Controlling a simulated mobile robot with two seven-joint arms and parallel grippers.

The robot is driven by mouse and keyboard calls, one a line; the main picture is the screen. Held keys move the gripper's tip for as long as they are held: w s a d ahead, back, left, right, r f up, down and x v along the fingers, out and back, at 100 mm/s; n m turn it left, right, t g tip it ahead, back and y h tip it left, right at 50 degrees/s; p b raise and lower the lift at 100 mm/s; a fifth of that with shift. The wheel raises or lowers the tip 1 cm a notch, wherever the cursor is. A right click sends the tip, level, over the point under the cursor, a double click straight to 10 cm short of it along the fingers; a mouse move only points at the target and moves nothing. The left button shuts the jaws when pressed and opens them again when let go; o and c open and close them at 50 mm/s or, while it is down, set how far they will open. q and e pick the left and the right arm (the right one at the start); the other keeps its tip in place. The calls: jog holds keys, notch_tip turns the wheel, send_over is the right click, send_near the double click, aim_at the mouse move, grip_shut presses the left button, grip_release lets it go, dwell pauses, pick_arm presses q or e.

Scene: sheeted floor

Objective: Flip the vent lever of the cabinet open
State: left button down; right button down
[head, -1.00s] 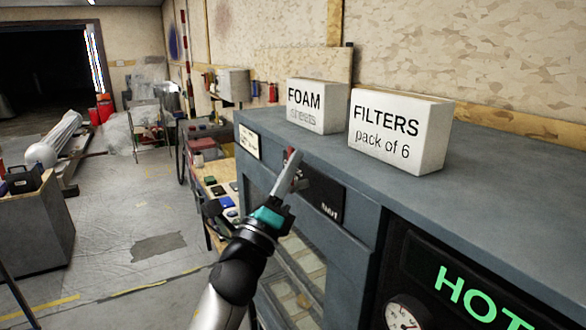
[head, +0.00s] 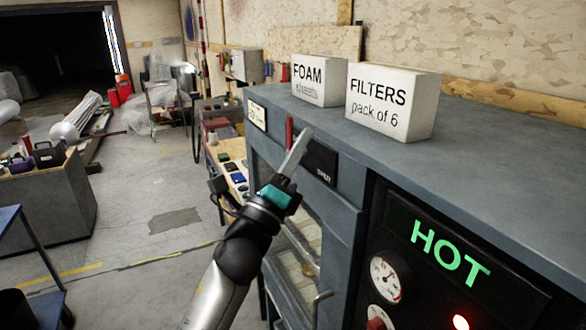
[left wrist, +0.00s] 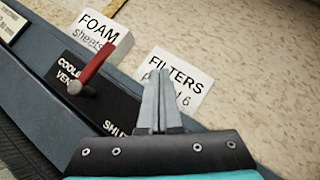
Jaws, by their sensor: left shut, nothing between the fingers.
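The cabinet (head: 345,202) is blue-grey and stands at the right. A black vent panel on its front edge reads "COOL… VENT" and "SHUT" in the left wrist view (left wrist: 98,112). The red vent lever (head: 290,132) stands roughly upright, just left of my fingers in the head view. In the left wrist view the lever (left wrist: 100,62) slants up right from a metal pivot, away from the "SHUT" word. My left gripper (head: 304,134) is shut and empty in front of the panel. It also shows in the wrist view (left wrist: 162,78), apart from the lever. My right gripper is out of view.
A foam box (head: 318,82) and a filters box (head: 392,104) stand on the cabinet top. A lit HOT sign (head: 450,254) and a gauge (head: 385,279) are at the lower right. A workbench (head: 45,205) stands left; the floor between is clear.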

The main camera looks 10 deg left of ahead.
pick_arm(q)
jog(key=s+a, duration=0.2)
jog(key=s, duration=0.4)
jog(key=shift+s+a+f+b, duration=0.25)
jog(key=shift+s+f+b, duration=0.05)
jog(key=shift+s, duration=0.1)
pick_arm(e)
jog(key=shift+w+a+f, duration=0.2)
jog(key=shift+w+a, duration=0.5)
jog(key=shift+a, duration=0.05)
